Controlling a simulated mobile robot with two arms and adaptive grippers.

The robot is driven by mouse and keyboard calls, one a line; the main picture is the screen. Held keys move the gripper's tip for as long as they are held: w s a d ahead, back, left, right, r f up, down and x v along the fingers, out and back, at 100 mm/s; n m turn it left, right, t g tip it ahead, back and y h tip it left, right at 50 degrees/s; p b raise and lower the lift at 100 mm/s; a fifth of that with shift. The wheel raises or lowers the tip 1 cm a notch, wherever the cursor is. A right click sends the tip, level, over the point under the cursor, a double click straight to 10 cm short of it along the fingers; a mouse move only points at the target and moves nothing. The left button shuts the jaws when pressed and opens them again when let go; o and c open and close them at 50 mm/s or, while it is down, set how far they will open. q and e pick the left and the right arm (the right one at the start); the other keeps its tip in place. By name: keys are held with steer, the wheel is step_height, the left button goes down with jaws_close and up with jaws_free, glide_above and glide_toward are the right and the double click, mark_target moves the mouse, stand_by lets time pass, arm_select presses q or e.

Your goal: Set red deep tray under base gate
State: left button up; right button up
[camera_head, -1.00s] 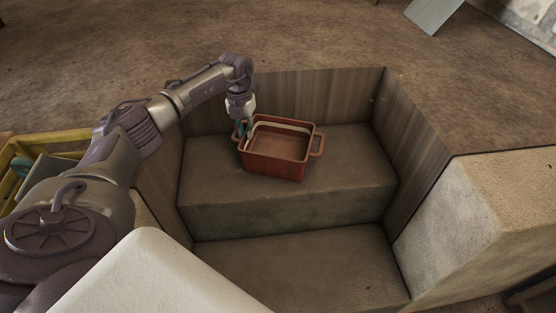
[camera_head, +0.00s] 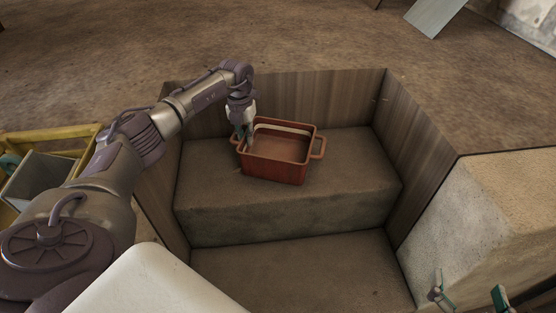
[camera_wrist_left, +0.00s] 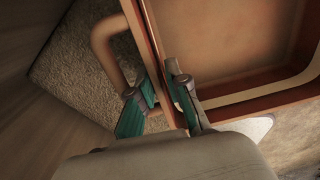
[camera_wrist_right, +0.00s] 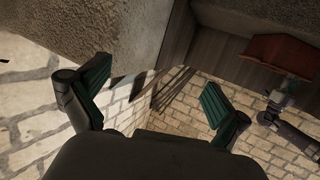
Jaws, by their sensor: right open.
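The red deep tray (camera_head: 277,168) sits upright on the upper stone step inside the wood-walled recess. It has a loop handle on each side and looks empty. My left gripper (camera_head: 244,134) is at its left wall, by the left handle. In the left wrist view my left gripper (camera_wrist_left: 162,82) has one finger outside and one inside the tray wall (camera_wrist_left: 153,40), closed on it. My right gripper (camera_head: 468,293) is open and empty at the bottom right, far from the tray. The tray also shows in the right wrist view (camera_wrist_right: 280,52). I cannot make out a base gate.
A lower step (camera_head: 300,270) lies clear in front of the upper step (camera_head: 290,222). Wooden walls (camera_head: 320,95) enclose the recess. A pale stone block (camera_head: 480,215) stands at the right. A yellow crate (camera_head: 60,136) holding a grey bin is at the left.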

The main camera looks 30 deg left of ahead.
arm_select(q)
step_height(320, 180, down, 3)
steer(key=shift+r+b, duration=0.2)
steer(key=shift+b, duration=0.95)
jaws_close()
arm_select(e)
step_height(320, 180, up, 11)
steer(key=a+t+y, duration=0.1)
steer(key=t+y, duration=0.1)
steer(key=t, duration=0.5)
steer(key=shift+s+a+y, duration=0.2)
steer(key=shift+a+y, duration=0.1)
steer(key=shift+f, duration=0.15)
